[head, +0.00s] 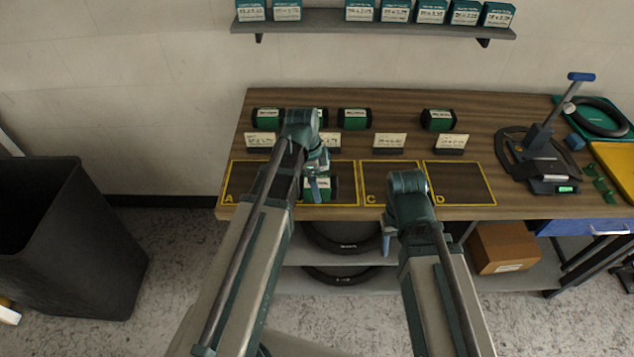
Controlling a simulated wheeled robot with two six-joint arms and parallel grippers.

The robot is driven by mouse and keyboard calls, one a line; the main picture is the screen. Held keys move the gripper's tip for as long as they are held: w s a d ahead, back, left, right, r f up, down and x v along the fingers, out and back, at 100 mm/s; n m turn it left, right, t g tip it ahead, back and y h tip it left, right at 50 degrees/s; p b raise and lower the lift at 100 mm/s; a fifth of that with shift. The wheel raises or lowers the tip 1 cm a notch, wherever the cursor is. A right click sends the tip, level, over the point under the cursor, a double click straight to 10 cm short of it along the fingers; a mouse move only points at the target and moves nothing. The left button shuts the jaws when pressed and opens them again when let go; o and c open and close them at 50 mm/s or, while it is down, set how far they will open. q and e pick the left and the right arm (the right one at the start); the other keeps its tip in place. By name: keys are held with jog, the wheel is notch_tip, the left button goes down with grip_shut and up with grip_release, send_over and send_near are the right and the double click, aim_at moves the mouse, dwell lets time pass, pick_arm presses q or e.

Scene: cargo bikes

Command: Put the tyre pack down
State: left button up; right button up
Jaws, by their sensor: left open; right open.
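A green-and-black tyre pack (327,189) with a white label rests on the yellow-outlined mat (346,168) between A and C. My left arm covers that mat's letter and part of the pack. My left gripper (315,186) is open at the pack's left part, in front of it in the picture; I cannot tell whether it touches. My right gripper (386,242) is open and empty, low before the table's front edge. Other packs stand at the back: left (267,119), middle (355,119) and right (438,120); another is mostly hidden behind my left arm.
Label cards (389,141) stand behind the mats. Mats C (388,178) and D (461,183) are bare; A (237,181) looks empty where visible. A tyre tool stand (540,140) is at right. Below are tyres (340,275) and a cardboard box (502,249). A dark bin (70,240) stands left.

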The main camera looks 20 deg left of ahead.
pick_arm(q)
notch_tip(320, 180, up, 12)
jog(key=a+p, duration=0.2)
jog(key=p, duration=1)
jog(key=s+d+n+y, duration=0.3)
jog(key=s+d+n, duration=0.8)
jog(key=s+d, duration=0.3)
jog(key=shift+g, duration=0.3)
jog(key=shift+f, duration=0.1)
